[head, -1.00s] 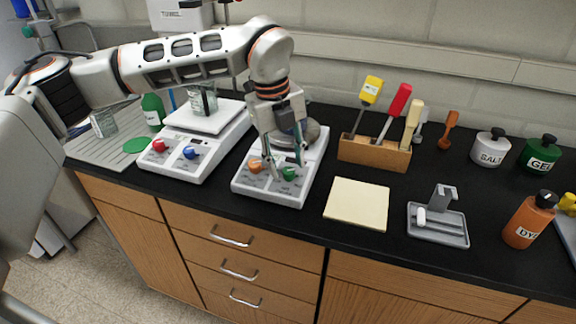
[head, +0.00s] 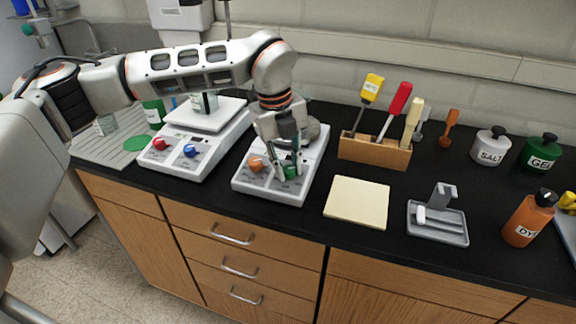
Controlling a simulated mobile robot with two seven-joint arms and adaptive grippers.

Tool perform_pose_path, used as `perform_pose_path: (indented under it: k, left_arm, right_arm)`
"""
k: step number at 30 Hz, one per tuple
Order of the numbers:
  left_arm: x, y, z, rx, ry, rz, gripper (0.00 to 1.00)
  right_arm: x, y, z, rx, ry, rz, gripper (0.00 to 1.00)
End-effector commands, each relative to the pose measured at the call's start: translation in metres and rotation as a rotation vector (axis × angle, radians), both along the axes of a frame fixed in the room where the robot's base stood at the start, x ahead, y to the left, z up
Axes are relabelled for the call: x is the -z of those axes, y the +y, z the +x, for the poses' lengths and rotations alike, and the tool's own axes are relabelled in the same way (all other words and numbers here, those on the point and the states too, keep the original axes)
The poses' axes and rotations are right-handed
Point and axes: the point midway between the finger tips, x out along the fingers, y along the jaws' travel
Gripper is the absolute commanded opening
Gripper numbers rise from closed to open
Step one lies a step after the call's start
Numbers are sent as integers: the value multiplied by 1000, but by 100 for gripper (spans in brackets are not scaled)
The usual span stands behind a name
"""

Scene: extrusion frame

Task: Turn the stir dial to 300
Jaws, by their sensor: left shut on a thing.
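The right-hand stirrer unit (head: 243,184) is a white box with an orange dial (head: 256,164) and a green dial (head: 291,172) on its sloped front. My left gripper (head: 288,174) reaches down over the front panel, its fingers shut around the green dial. The fingers partly hide that dial, and its markings are too small to read. The orange dial is free, just left of the fingers. Which dial is the stir dial cannot be read. A grey rounded thing (head: 313,128) sits on the unit's plate, partly behind my gripper. My right gripper is not in view.
A wooden tool block (head: 375,152), a cream pad (head: 357,202), a grey stand (head: 438,228) and labelled bottles lie right. My left arm spans above the second unit.

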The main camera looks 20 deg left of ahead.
Motion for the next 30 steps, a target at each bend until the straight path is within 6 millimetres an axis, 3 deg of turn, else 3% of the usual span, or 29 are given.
perform_pose_path:
  k: [11,30]
  left_arm:
    - [-2,0,1,196,-2,45,0]
    - [-2,-2,1,765,-8,167,0]
  right_arm:
    - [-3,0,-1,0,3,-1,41]
    - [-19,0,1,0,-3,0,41]
